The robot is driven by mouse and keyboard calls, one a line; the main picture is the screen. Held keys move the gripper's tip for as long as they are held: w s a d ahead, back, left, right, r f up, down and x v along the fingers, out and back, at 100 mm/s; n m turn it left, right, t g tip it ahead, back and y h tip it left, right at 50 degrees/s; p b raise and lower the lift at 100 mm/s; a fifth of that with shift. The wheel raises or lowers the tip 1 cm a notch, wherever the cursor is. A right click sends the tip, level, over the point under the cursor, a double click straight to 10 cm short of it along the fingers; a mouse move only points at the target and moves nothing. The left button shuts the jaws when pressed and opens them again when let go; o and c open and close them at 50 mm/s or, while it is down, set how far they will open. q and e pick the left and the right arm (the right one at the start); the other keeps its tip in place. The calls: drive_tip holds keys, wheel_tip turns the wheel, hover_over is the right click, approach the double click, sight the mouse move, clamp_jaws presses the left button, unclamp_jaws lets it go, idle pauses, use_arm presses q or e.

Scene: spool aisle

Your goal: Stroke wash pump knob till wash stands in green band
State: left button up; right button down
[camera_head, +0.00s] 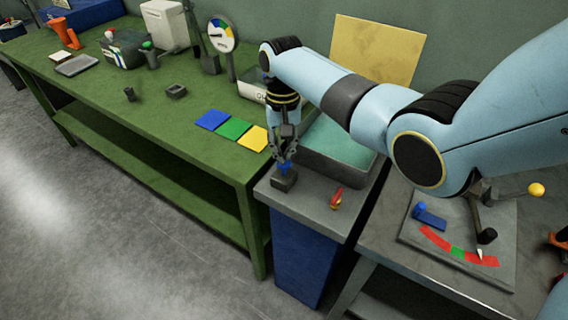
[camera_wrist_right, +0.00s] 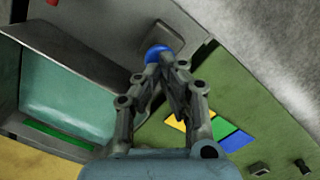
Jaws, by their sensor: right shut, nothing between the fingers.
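The blue pump knob (camera_head: 285,168) stands on a small dark block at the front left of the grey-topped blue cabinet. Behind it is a grey basin (camera_head: 310,163) holding teal wash (camera_head: 338,143). My right gripper (camera_head: 285,157) is shut and empty, pointing down with its fingertips at the top of the knob. In the right wrist view the knob (camera_wrist_right: 157,52) shows just past the closed fingertips (camera_wrist_right: 160,64); I cannot tell whether they touch. A green strip (camera_wrist_right: 58,136) shows along the basin's inner wall at the wash edge. My left gripper is not in view.
A red tap (camera_head: 337,198) stands right of the knob. The green bench (camera_head: 165,110) on the left carries coloured tiles (camera_head: 233,128) and a dial gauge (camera_head: 222,36). A plate (camera_head: 490,262) with a red-green scale and a yellow-knobbed lever lies at the right.

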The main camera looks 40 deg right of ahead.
drive_tip(key=shift+f, duration=0.1)
drive_tip(key=shift+f+b, duration=0.8)
drive_tip(key=shift+f, duration=0.55)
drive_tip(key=shift+w+d+r+b, duration=0.25)
drive_tip(key=shift+w+d, duration=0.15)
drive_tip(key=shift+w, duration=0.25)
drive_tip(key=shift+w+d+r+b, duration=0.25)
drive_tip(key=shift+w+d, duration=0.1)
drive_tip(key=shift+w, duration=0.3)
drive_tip(key=shift+r, duration=0.15)
wheel_tip(320, 180, up, 12)
drive_tip(key=w, duration=0.1)
drive_tip(key=shift+d, duration=0.3)
